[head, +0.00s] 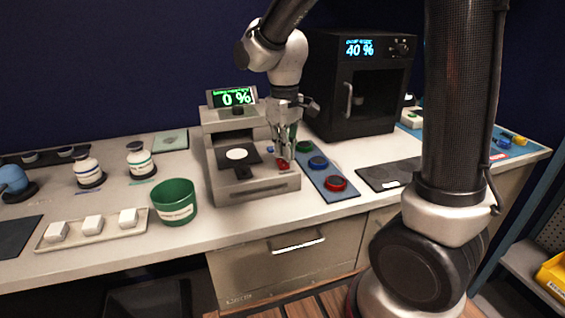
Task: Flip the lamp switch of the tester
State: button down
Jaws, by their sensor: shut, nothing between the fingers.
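The tester (222,142) is a grey-beige box on the bench with a small display on top reading 0 %. A white round sample (237,154) lies on its dark plate. My gripper (287,156) points down over the right side of the tester, with its fingers shut and empty. A red knob or switch (283,164) shows at the fingertips on the tester's front right; I cannot tell whether they touch. The gripper hides part of the tester's right side, and the lamp switch cannot be clearly made out.
A blue panel (343,196) with green, blue and red buttons lies right of the tester. A black oven (375,90) reading 40 % stands behind it. A green cup (175,202), a tray with white blocks (66,243) and two jars (140,160) stand to the left.

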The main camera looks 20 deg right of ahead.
aim_at(284, 166)
jog(key=shift+r, duration=2.25)
